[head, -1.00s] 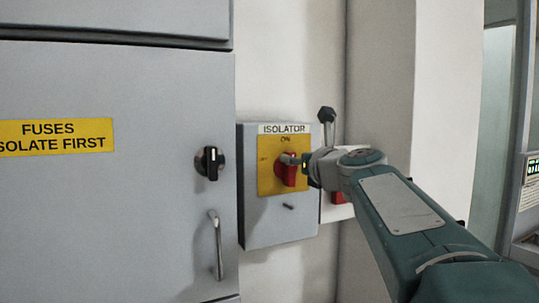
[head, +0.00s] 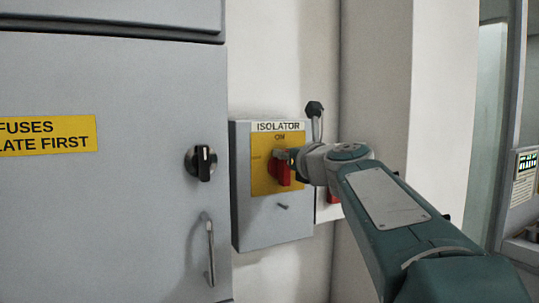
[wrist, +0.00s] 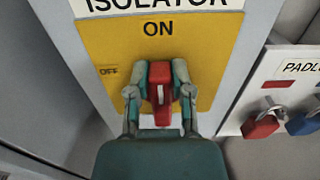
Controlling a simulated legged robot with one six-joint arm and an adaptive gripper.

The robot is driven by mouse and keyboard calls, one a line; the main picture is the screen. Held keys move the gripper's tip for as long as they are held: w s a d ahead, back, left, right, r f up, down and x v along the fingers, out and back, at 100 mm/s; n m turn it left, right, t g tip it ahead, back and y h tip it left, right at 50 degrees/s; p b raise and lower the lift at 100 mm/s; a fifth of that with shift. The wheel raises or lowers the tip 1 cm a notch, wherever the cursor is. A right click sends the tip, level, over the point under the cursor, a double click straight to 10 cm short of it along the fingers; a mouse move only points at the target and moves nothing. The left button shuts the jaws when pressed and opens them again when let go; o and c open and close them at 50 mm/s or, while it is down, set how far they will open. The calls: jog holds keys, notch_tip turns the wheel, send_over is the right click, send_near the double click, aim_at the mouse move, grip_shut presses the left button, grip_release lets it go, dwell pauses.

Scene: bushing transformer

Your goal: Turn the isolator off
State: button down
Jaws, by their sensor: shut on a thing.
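The isolator box (head: 268,222) is grey with a yellow plate (head: 264,178) and hangs on the wall right of the large cabinet. Its red handle (head: 280,172) sits on the plate. In the wrist view the handle (wrist: 160,92) stands upright, in line with the ON label (wrist: 158,29); the OFF label (wrist: 109,71) is to its left. My gripper (wrist: 160,84) is shut on the red handle, one finger on each side. In the head view my gripper (head: 290,157) partly hides the handle's upper part.
A grey cabinet (head: 110,200) with a black knob (head: 202,162) and a metal handle (head: 209,248) stands at left. A padlock board (wrist: 258,95) with a red padlock (wrist: 261,125) and a blue padlock (wrist: 304,123) is right of the isolator. A white pillar (head: 440,110) stands farther right.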

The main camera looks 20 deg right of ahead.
aim_at(267, 168)
jog(key=shift+w+f, duration=0.15)
jog(key=shift+f, duration=0.15)
jog(key=n, duration=0.3)
jog(key=a+n, duration=0.1)
jog(key=n, duration=0.2)
jog(key=a+f+n, duration=0.1)
jog(key=n, duration=0.2)
jog(key=shift+a+f, duration=0.1)
jog(key=shift+a, duration=0.05)
jog(key=n, duration=0.3)
jog(key=f+n, duration=0.1)
jog(key=n, duration=0.1)
jog(key=shift+a+n, duration=0.3)
jog(key=shift+a, duration=0.05)
jog(key=shift+f+n, duration=0.2)
jog(key=shift+n, duration=0.65)
jog(key=shift+f+n, duration=0.15)
jog(key=shift+n, duration=0.7)
jog(key=shift+r, duration=0.1)
